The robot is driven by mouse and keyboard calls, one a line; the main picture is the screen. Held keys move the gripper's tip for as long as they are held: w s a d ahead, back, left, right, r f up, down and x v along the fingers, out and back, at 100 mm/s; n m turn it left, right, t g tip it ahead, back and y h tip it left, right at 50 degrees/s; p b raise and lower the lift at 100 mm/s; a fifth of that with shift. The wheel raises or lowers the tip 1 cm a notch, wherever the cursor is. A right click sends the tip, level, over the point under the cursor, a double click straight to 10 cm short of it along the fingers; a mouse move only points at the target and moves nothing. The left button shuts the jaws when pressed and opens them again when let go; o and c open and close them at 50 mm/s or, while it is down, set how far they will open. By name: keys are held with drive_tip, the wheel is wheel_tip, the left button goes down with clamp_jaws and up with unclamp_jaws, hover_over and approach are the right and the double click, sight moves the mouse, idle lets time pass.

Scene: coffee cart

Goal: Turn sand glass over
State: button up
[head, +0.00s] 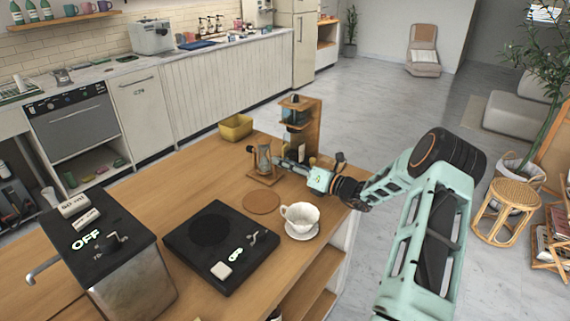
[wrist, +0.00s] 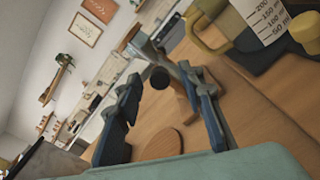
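The sand glass (head: 264,158) stands on a wooden base (head: 262,176) on the counter, left of my gripper (head: 283,162) in the head view. A dark round knob (head: 250,149) shows at its upper left. In the wrist view, my gripper (wrist: 160,80) is open, its two dark blue fingers well apart. A dark round knob (wrist: 159,77) shows between the fingertips, with part of the greyish stand just behind it. I cannot tell whether a finger touches the sand glass.
A wooden shelf stand (head: 313,125) rises close behind my gripper. A yellow bin (head: 235,127) is farther back. The counter left of the sand glass is clear.

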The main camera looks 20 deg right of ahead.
drive_tip(key=v, duration=1.2)
idle(0.4)
